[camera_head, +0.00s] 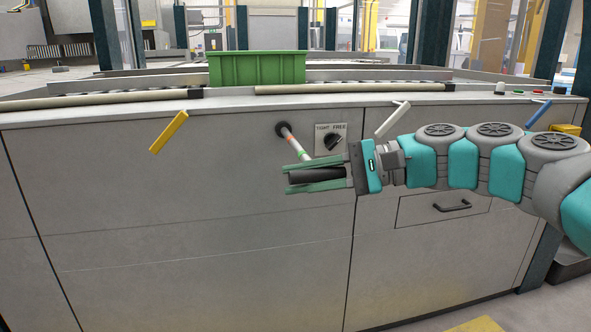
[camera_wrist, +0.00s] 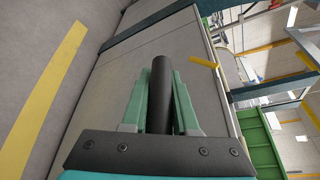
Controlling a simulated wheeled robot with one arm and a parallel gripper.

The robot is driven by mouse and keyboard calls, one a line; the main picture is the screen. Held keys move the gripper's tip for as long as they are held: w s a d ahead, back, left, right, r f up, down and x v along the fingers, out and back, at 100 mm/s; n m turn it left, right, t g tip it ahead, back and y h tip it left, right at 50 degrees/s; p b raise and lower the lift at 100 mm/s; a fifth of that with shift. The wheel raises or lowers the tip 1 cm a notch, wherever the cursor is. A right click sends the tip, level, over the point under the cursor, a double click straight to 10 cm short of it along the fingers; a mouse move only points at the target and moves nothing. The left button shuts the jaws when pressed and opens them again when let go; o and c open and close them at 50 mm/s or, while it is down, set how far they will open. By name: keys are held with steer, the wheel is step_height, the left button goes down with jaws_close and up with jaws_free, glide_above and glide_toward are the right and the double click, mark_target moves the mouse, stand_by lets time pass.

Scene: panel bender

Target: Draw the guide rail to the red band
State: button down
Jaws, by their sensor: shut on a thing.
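The guide rail (camera_head: 290,138) is a pale rod that sticks out of a dark round hole in the grey cabinet front. The black grip also shows in the wrist view (camera_wrist: 161,85), between the fingers of my gripper (camera_wrist: 162,75). A black knob (camera_head: 333,142) on a plate marked TIGHT and FREE sits right of the rod; its pointer seems turned to the upper right.
A yellow lever (camera_head: 169,131), a white lever (camera_head: 393,118) and a blue lever (camera_head: 538,113) stick out from the cabinet front. A drawer with a dark handle (camera_head: 452,206) is below my arm. A green bin (camera_head: 257,68) stands on top. The front lower left is clear.

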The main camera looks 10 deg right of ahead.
steer(key=shift+s+f, duration=0.1)
steer(key=shift+s, duration=0.6)
steer(key=c, duration=0.7)
jaws_free()
steer(key=v, duration=0.7)
steer(key=shift+s+d, duration=0.1)
steer(key=shift+d, duration=0.25)
